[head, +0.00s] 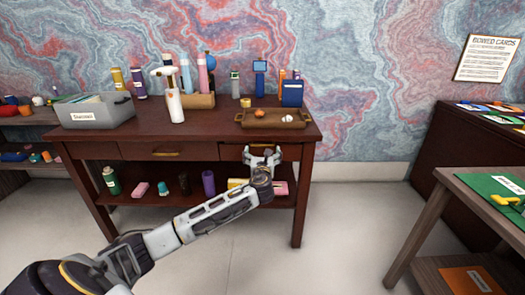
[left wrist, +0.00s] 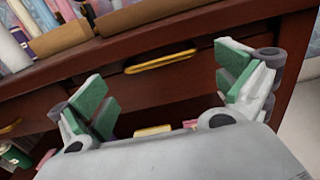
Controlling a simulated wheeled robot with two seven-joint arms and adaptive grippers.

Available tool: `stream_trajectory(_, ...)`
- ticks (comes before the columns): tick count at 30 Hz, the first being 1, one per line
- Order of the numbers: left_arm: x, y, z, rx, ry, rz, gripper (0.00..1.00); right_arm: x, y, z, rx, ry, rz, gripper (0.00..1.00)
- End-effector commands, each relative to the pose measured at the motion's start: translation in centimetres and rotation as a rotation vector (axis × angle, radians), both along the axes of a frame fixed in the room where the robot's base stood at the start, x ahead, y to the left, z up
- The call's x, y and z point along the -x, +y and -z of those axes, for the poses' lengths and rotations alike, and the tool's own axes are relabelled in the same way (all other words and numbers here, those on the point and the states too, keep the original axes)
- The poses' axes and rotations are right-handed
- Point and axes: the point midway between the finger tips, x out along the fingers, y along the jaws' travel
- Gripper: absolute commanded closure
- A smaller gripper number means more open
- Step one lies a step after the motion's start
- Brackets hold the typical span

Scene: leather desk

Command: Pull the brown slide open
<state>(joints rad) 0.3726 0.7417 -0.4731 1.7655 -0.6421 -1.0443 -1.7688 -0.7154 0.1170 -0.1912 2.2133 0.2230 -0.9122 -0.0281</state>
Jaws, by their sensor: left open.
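The brown slide, a dark reddish-brown drawer front with a brass bar handle, shows in the left wrist view (left wrist: 190,72). Its handle (left wrist: 160,62) lies across the gap between my fingers, beyond the tips. The drawer looks shut, flush with the desk (head: 130,122). My right gripper is not in view.
A middle drawer with a brass handle (head: 165,154) sits to the left. The desktop holds a grey bin (head: 97,112), bottles, a white hammer-like tool (head: 172,100) and a wooden tray (head: 272,122). The shelf below holds several small items. Floor in front is clear.

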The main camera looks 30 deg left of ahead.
Motion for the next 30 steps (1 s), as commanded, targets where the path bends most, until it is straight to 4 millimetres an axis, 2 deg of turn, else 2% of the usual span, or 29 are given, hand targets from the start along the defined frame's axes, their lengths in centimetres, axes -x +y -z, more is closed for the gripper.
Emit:
stream_trajectory(5,-1.6,1.0,0.0,0.001,-0.003,-0.001,0.0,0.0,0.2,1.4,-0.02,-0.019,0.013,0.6)
stream_trajectory(12,-3.2,2.0,0.1,0.0,0.0,-0.001,0.0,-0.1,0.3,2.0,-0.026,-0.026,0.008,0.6)
stream_trajectory(27,-3.8,2.4,0.0,0.0,0.0,0.0,0.0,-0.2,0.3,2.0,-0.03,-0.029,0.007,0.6)
stream_trajectory(30,-3.8,2.3,0.0,0.0,0.0,0.0,0.13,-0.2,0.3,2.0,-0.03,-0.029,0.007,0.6)
